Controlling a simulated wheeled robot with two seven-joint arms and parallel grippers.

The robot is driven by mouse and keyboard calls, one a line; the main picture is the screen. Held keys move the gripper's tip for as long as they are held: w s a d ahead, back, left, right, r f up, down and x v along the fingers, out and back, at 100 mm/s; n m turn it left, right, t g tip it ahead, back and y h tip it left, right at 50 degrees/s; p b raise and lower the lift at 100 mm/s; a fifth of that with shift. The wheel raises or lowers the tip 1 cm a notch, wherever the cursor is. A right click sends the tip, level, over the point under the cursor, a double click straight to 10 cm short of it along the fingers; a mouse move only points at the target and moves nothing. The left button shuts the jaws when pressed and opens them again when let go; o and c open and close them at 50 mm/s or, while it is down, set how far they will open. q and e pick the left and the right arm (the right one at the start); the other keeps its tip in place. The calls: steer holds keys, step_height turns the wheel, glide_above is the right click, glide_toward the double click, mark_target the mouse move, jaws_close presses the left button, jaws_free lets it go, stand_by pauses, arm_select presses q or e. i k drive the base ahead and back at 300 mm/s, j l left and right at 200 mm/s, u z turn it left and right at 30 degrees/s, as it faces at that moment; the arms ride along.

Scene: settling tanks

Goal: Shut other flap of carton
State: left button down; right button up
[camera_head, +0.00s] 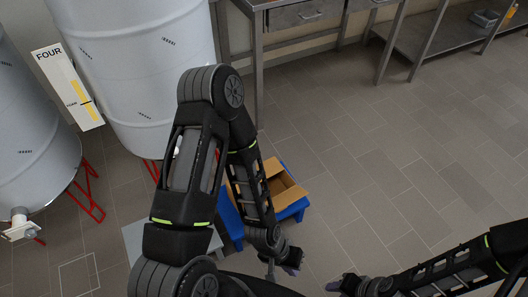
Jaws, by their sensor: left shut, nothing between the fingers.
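A brown cardboard carton (286,186) stands on a blue support (296,211), just right of my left forearm. The forearm covers its left part. The visible part of the carton looks open on top, with a darker inside. How each flap lies is hard to tell at this size. My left gripper (291,268) hangs below the carton in the picture, apart from it, shut with nothing in it. My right gripper (336,286) is at the bottom edge, right of the left one. Its fingers are too small and dark to read.
Large white tanks (140,60) on red legs (90,190) stand at the left, with a "FOUR" sign (68,88) between them. Metal tables (300,15) line the back. A grey panel (135,240) lies left of the blue support. The tiled floor at right is clear.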

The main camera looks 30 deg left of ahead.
mark_target(282, 202)
steer(key=u, duration=1)
steer(key=j+z, duration=0.5)
steer(key=j, duration=0.55)
